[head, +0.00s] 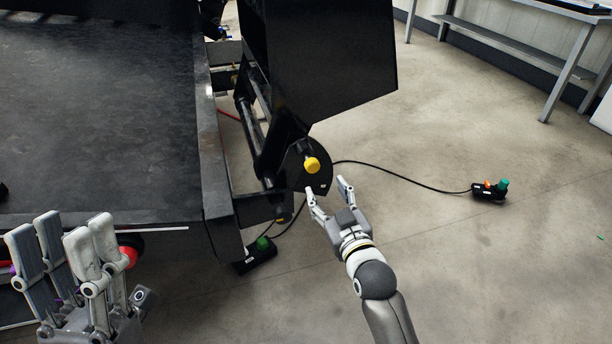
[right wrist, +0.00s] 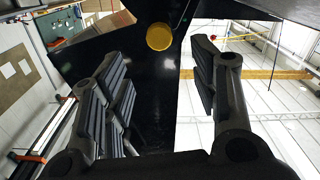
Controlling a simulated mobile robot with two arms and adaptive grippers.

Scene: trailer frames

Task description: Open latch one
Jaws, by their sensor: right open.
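A yellow round knob (head: 312,165), which looks like the latch, sits on a black rounded plate (head: 296,178) at the corner of the black trailer frame. It also shows in the right wrist view (right wrist: 159,36), beyond the fingertips and between them. My right gripper (head: 330,190) is open and empty, just below and to the right of the knob, and does not appear to touch it. Its spread fingers also show in the right wrist view (right wrist: 165,85). My left gripper (head: 75,245) is at the lower left, in front of the trailer deck; its fingers stand apart with nothing seen between them.
The dark trailer deck (head: 100,120) fills the left, with a black upright panel (head: 330,60) above the knob. A control box with green and orange buttons (head: 490,190) lies on the floor, on a black cable. Another box (head: 256,256) lies below the frame.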

